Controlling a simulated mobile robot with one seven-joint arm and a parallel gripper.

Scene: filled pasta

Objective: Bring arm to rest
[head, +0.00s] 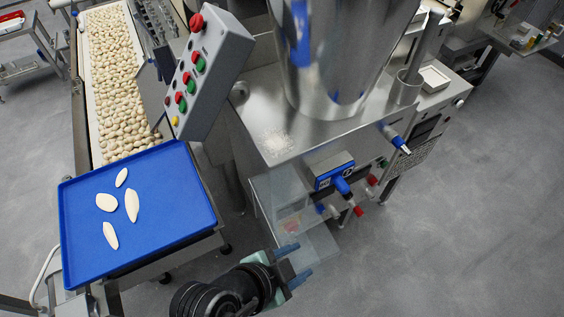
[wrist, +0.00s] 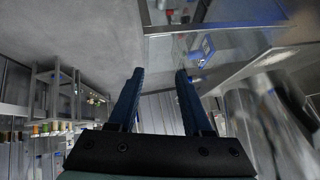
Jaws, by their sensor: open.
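My gripper (head: 294,263) is at the bottom middle of the head view, right of the blue tray and in front of the steel machine. Its two blue fingers stand apart with nothing between them. In the wrist view the open fingers (wrist: 156,88) point up the picture, with floor, shelving and machine parts beyond them. My dark arm comes in from the bottom edge of the head view and its upper links are out of sight.
A blue tray (head: 170,225) with several pale pasta pieces lies at the left, by a conveyor (head: 75,90) full of pasta. A button panel (head: 205,75) and a steel machine (head: 270,130) stand beyond my gripper. Grey floor (head: 470,220) is clear at the right.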

